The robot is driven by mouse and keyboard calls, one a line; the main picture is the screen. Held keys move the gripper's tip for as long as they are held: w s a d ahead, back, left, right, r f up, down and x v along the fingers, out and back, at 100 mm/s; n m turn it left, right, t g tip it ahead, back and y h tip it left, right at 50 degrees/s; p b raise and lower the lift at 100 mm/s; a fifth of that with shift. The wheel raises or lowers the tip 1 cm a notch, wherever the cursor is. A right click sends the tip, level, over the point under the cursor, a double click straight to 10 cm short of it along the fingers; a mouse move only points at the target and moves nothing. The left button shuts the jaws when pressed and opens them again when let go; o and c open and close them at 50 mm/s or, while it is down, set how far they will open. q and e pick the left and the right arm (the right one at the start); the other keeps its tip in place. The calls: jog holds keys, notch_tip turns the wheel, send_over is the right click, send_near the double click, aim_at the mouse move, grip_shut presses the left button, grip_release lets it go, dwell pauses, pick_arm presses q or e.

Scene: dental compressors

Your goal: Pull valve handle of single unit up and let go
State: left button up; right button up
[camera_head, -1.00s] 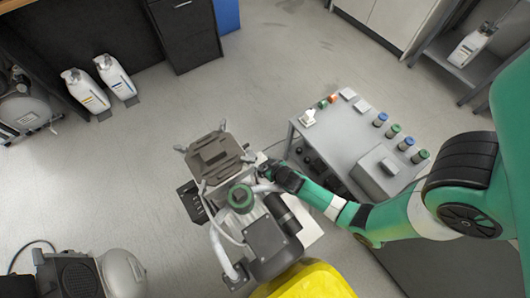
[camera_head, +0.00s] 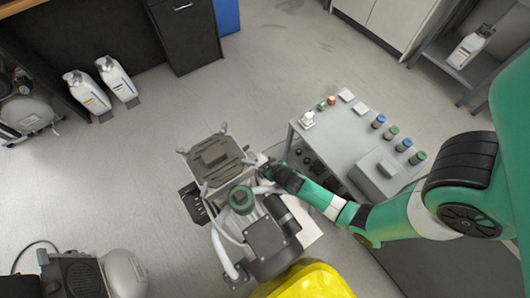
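The single unit (camera_head: 264,240) stands in the lower middle of the head view, a grey compressor with a motor, a green-topped cylinder (camera_head: 241,199), white hoses and a square plate with corner posts (camera_head: 212,160). My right gripper (camera_head: 267,170) reaches in from the right and sits at the unit's right side, close to the plate's edge. Its fingertips are small and partly hidden there, so I cannot tell whether they are open or shut. The valve handle cannot be made out; it may be hidden by the gripper. My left gripper is out of view.
A grey cart (camera_head: 344,132) with several small canisters and a box stands right of the unit. A yellow object (camera_head: 312,282) lies at the bottom edge. Another compressor (camera_head: 85,274) is at lower left. White bottles (camera_head: 118,80) stand at upper left. Open floor lies left of the unit.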

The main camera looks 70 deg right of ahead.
jog(key=o, duration=0.4)
jog(key=p+v, duration=0.5)
jog(key=v, duration=0.6)
jog(key=shift+s+a+r+p, duration=0.15)
jog(key=shift+s+r+p, duration=0.1)
jog(key=shift+p, duration=0.15)
